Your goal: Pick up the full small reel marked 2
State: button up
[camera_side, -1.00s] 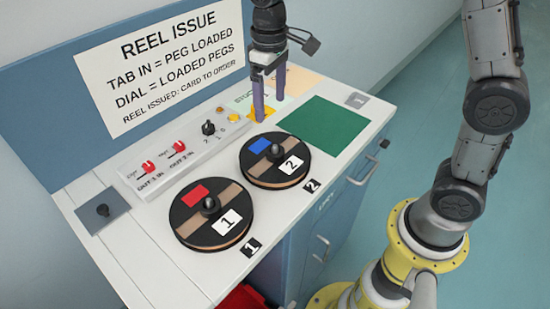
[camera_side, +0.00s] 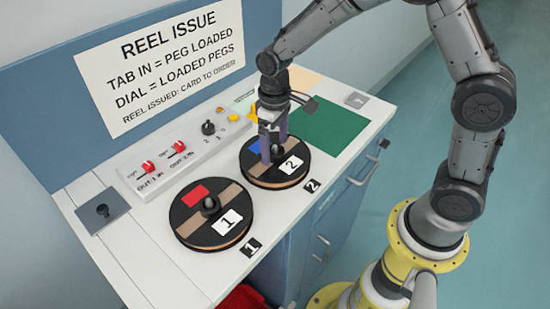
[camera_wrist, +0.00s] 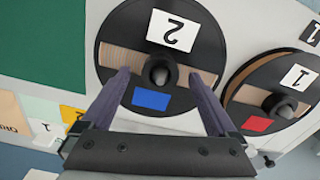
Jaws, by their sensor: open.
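The small reel marked 2 (camera_side: 290,179) is a black disc with tan windings, a white 2 label and a blue patch. It sits on the bench beside the black 2 tag. In the wrist view the reel (camera_wrist: 115,30) has a dark centre knob (camera_wrist: 159,71). My gripper (camera_side: 273,156) is over this reel, pointing down. In the wrist view my gripper (camera_wrist: 160,82) is open, with one finger on each side of the knob and the fingers apart from it. Whether the fingertips touch the reel is not clear.
The reel marked 1 (camera_side: 184,211), with a red patch, sits close by at front left. A panel with red switches and a dial (camera_side: 208,128) stands behind. A green square (camera_side: 338,122) lies bare at right. A grey plate with a knob (camera_side: 103,212) is at far left.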

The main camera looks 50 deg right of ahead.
jog(key=shift+f, duration=0.3)
grip_shut()
dwell(0.3)
jog(key=shift+r, duration=0.1)
